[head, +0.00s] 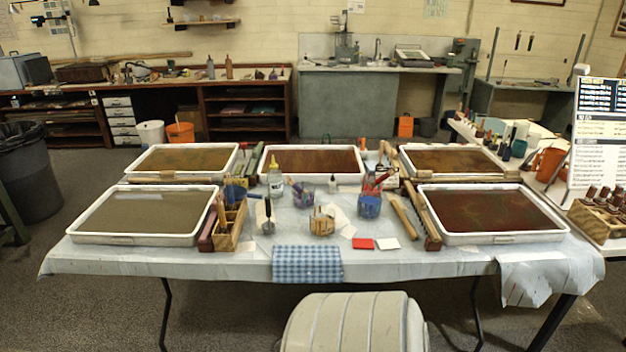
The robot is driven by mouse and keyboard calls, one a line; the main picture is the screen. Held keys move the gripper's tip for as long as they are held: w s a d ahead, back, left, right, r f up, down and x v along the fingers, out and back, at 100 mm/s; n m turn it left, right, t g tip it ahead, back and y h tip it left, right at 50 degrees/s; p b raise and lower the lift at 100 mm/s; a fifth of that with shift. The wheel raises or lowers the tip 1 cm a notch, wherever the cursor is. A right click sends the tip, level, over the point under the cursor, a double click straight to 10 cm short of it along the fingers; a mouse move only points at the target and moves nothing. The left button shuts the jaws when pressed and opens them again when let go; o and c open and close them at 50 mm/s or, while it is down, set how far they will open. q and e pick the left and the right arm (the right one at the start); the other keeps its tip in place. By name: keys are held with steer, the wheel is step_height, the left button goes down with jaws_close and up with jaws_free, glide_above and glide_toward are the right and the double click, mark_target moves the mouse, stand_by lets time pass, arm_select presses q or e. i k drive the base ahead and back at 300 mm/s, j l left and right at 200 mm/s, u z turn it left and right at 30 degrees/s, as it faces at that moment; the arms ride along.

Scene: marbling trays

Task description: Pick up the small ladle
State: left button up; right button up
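A small tool with an upright dark handle and a grey metal lower end (268,217) is on the table, left of the middle. It looks like the small ladle, but it is too small in the picture to be sure. It is just right of a wooden compartment box (228,236) and left of a jar of tools (321,222). Neither of my grippers shows in the head view.
The covered table (190,258) bears several white-rimmed trays of liquid, including a front left tray (130,239) and front right tray (500,238). A squeeze bottle (275,180) stands behind the tool. A blue checked cloth (307,263) lies at the front edge.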

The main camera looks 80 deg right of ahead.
mark_target(268, 214)
steer(key=z, duration=2.1)
steer(key=i+j, duration=0.05)
